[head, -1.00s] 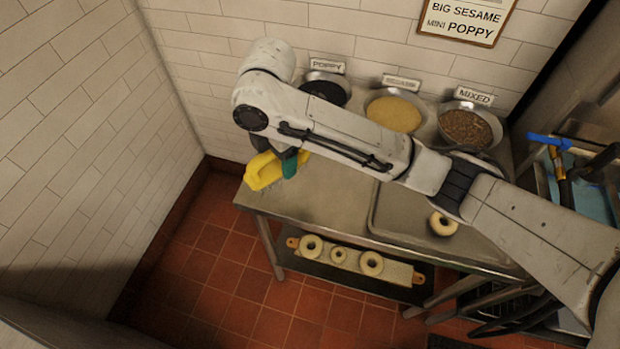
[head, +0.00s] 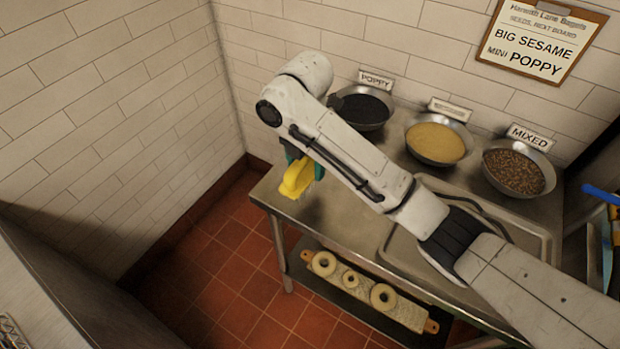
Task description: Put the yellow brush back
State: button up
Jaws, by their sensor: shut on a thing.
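The yellow brush (head: 297,180) is held by my gripper (head: 294,155) at the left end of the steel table (head: 330,208). Its pale bristles point down, over or near the table's front left edge. I cannot tell whether they touch the top. My gripper is shut on the brush; its green fingers are partly hidden behind my own arm, which crosses the table from the right.
Bowls of poppy (head: 364,108), yellow seed (head: 437,141) and mixed seed (head: 515,172) stand along the back wall. A tray (head: 400,255) lies on the table. A board (head: 409,309) with bagels rests on the shelf below. A blue-handled thing (head: 600,194) is at far right.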

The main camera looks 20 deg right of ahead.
aim_at(309, 172)
jog(key=f, duration=0.1)
jog(key=w+d+f, duration=0.1)
jog(key=w+f+p, duration=0.1)
jog(key=shift+d, duration=0.25)
jog(key=shift+w+d+f, duration=0.15)
jog(key=shift+w+f, duration=0.2)
jog(key=shift+f, duration=0.05)
jog(key=shift+w+f+p, duration=0.1)
jog(key=shift+f+p, duration=0.4)
jog(key=shift+f, duration=1.15)
jog(key=shift+f, duration=0.2)
jog(key=o, duration=1.2)
jog(key=shift+r, duration=0.1)
notch_tip(309, 172, up, 12)
jog(key=shift+r, duration=0.1)
